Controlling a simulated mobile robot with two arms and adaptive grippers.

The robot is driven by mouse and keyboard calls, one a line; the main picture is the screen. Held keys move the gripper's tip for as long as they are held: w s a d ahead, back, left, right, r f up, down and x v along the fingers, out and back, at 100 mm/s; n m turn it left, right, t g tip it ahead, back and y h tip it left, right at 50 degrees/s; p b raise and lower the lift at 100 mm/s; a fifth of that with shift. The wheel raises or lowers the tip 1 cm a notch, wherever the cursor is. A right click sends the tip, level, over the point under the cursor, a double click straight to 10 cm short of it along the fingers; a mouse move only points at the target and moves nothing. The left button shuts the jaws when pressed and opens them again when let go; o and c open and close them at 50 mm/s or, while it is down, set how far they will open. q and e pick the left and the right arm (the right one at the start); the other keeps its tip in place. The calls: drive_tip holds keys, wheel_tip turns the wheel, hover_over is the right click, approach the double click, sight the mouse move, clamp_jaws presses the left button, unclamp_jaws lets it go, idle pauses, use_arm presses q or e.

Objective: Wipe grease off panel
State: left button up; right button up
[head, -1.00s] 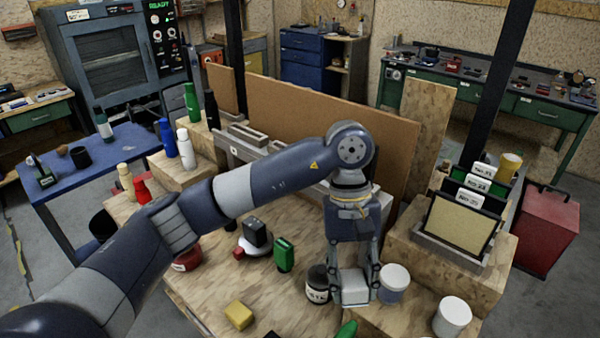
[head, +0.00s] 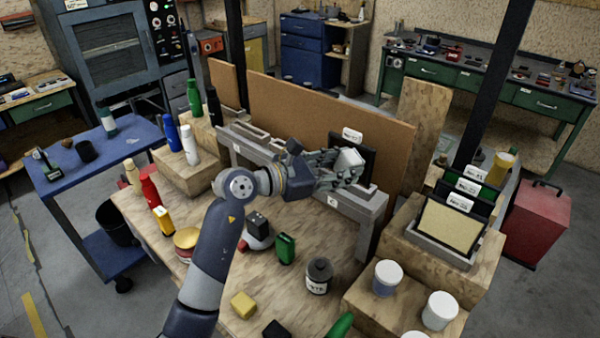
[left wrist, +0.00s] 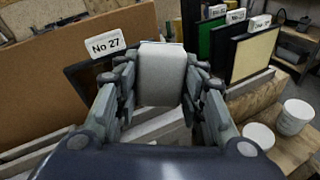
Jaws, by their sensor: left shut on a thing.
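My left gripper (head: 345,168) is shut on a pale grey-white pad (left wrist: 162,75), which also shows in the head view (head: 349,159). The gripper is at the front of a dark panel (head: 368,153) labelled No 27, which stands upright in a grey frame (head: 345,198). In the left wrist view the panel (left wrist: 84,78) is behind and left of the pad, partly hidden by the fingers. I cannot tell whether the pad touches it. Any grease on the panel is not discernible. My right gripper is not in view.
Numbered panels (head: 452,228) stand in a rack at right. White-lidded jars (head: 387,278) sit on a wooden block. A dark jar (head: 318,276), green can (head: 285,248) and yellow sponge (head: 243,305) lie on the bench. Bottles (head: 189,145) stand at left. A brown board (head: 300,105) stands behind.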

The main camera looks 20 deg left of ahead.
use_arm(q)
drive_tip(key=a+f+n+t+y+p, duration=0.1)
drive_tip(key=a+f+n+t+y, duration=0.35)
drive_tip(key=a+f, duration=0.4)
drive_tip(key=shift+t, duration=0.25)
drive_tip(key=shift+w+d+r+b, duration=0.1)
drive_tip(key=shift+w+r+b, duration=0.15)
drive_tip(key=shift+w, duration=0.85)
drive_tip(key=shift+w+d+r+b, duration=0.2)
drive_tip(key=shift+w+r, duration=0.1)
drive_tip(key=shift+w, duration=0.75)
drive_tip(key=shift+w+d+r+b, duration=0.1)
drive_tip(key=shift+w+r+b, duration=0.15)
drive_tip(key=shift+w, duration=0.85)
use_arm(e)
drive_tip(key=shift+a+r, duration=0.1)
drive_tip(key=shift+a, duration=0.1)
use_arm(q)
drive_tip(key=shift+w, duration=0.2)
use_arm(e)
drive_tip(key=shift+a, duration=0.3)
use_arm(q)
drive_tip(key=shift+x, duration=0.75)
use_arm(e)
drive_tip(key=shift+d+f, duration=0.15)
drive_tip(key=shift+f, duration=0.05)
use_arm(q)
drive_tip(key=shift+d, duration=0.1)
